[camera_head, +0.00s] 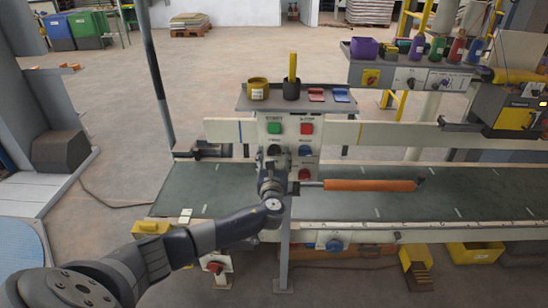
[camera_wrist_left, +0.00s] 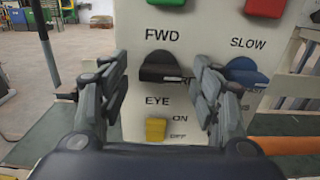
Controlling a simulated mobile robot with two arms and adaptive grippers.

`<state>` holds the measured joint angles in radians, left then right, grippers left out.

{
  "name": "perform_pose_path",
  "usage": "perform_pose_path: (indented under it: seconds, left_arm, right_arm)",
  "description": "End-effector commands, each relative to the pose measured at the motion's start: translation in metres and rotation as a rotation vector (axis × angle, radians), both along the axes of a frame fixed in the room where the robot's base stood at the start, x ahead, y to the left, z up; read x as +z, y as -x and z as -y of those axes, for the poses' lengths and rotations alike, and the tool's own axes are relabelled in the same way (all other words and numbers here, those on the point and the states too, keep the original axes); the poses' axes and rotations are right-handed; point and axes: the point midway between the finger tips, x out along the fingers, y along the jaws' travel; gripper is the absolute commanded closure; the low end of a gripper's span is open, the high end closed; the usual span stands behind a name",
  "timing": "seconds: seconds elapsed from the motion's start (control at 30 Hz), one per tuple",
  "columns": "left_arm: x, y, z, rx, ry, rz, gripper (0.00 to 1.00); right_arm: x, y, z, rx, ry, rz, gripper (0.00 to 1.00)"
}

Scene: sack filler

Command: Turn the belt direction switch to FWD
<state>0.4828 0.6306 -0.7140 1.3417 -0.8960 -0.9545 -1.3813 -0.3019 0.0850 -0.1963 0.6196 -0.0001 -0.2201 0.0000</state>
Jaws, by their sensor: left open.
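The belt direction switch (camera_wrist_left: 165,67) is a black knob on the white control panel (camera_head: 290,145), under the label FWD in the left wrist view. A second label at its lower right is partly hidden. Which position its handle points to is not clear. My left gripper (camera_wrist_left: 160,84) is open, with one finger to each side of the knob; I cannot tell whether they touch it. My right gripper is not in view.
Close by on the panel are a blue SLOW knob (camera_wrist_left: 245,72), a yellow EYE switch (camera_wrist_left: 156,129), a green button (camera_head: 274,127), and a red button (camera_head: 306,128). A shelf (camera_head: 338,106) with cups tops the panel. The green belt (camera_head: 345,205) runs below, with an orange roller (camera_head: 370,185).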

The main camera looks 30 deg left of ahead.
Motion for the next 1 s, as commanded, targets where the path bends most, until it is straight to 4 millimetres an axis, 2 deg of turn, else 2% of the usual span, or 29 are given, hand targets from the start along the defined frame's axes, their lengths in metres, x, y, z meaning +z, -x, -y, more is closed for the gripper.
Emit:
perform_pose_path:
  seconds: [0.2,0.27,0.4,0.77,1.0]
  left_arm:
    - [0.000,0.000,0.000,0.000,0.000,0.000,0.42]
    - [0.000,0.000,0.000,0.000,0.001,-0.001,0.53]
    - [0.000,0.000,0.000,0.000,0.001,-0.001,0.85]
    - [-0.001,0.000,0.000,0.001,0.024,0.014,0.86]
    - [-0.004,0.000,0.000,0.001,0.128,0.077,0.86]
  right_arm:
    - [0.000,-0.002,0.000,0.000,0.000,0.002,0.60]
    - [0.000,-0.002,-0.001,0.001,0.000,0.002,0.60]
    - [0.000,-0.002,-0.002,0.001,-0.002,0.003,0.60]
    - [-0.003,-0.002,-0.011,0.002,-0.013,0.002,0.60]
    - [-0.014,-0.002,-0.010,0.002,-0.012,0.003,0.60]
